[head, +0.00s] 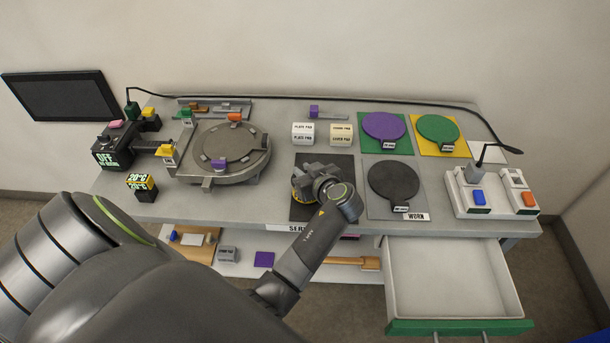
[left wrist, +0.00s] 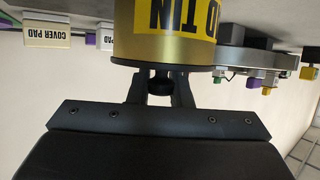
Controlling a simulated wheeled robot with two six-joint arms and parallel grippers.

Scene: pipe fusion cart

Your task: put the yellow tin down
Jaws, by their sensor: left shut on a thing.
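The yellow tin (left wrist: 165,32) has a gold body and a yellow label with black letters ending in "TIN". It fills the top middle of the left wrist view, held at the fingertips of my left gripper (left wrist: 160,82). In the head view my left gripper (head: 312,182) is over the dark mat (head: 322,210) at the bench's front middle. It hides most of the tin, and only a yellow edge (head: 296,194) shows. I cannot tell whether the tin touches the mat. My right gripper is not in view.
A round grey fixture (head: 225,150) stands left of the mat. A grey mat with a black disc (head: 393,182) lies to the right. A white switch box (head: 490,195) is further right. An open drawer (head: 450,280) juts out below.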

